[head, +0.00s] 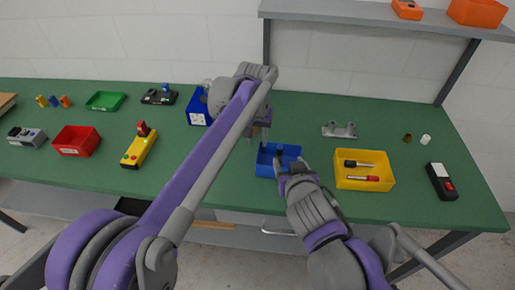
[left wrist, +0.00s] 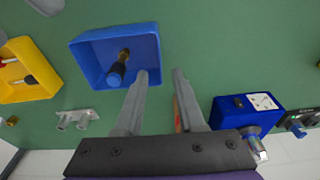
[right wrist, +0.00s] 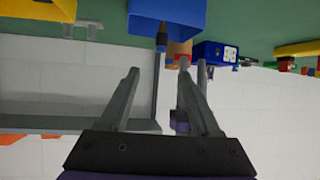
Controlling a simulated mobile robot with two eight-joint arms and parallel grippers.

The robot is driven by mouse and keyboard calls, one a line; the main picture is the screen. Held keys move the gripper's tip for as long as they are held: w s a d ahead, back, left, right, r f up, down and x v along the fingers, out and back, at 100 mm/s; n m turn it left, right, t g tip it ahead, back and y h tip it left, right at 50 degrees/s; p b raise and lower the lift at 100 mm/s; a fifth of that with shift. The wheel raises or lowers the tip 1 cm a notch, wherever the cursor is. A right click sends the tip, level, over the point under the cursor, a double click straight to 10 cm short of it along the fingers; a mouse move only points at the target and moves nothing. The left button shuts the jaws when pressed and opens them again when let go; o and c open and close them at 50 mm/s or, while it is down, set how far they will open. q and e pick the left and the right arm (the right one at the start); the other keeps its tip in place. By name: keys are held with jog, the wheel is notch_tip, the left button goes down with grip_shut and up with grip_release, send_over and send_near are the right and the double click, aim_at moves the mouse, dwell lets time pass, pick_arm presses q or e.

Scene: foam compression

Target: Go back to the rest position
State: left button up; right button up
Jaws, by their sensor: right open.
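My left gripper (head: 262,136) hangs above the table by the back left of the blue bin (head: 263,169). In the left wrist view its two fingers (left wrist: 160,76) are apart with nothing between the tips. My right gripper (head: 281,164) is at the bin's front right in the head view, partly covering it. In the right wrist view its fingers (right wrist: 159,75) are apart and empty. A dark-handled piece with a blue end (left wrist: 117,73) sits in the blue bin, which also shows in the left wrist view (left wrist: 85,62).
A yellow bin (head: 364,184) with two screwdrivers stands right of the blue bin. A blue device (head: 198,119) stands behind my left arm. A metal bracket (head: 340,131) lies at the back. A shelf (head: 360,11) overhangs the back right.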

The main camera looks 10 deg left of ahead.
pick_arm(q)
jog(key=shift+s+r, duration=0.15)
jog(key=shift+r, duration=0.55)
jog(key=shift+s+r, duration=0.15)
jog(key=shift+r, duration=0.55)
jog(key=s+a+f+t, duration=0.1)
jog(key=s+a+f, duration=0.2)
jog(key=s, duration=0.6)
jog(key=s+a+f+t, duration=0.1)
jog(key=s+a+f, duration=0.3)
jog(key=s, duration=0.5)
jog(key=s+a+f+t, duration=0.1)
jog(key=s+a+f, duration=0.2)
jog(key=s+f, duration=0.3)
jog(key=s, duration=0.3)
jog(key=shift+s+a+f+t, duration=0.2)
jog(key=shift+a+t, duration=0.1)
jog(key=shift+a, duration=0.1)
pick_arm(e)
jog(key=s+d+f+m+g+h, duration=0.2)
jog(key=s+d+f+g, duration=0.4)
jog(key=s+d+f, duration=0.7)
jog(key=s+d, duration=0.2)
jog(key=s, duration=0.2)
jog(key=shift+s+d+f+g, duration=0.15)
jog(key=shift+f+g, duration=0.1)
jog(key=shift+g, duration=0.05)
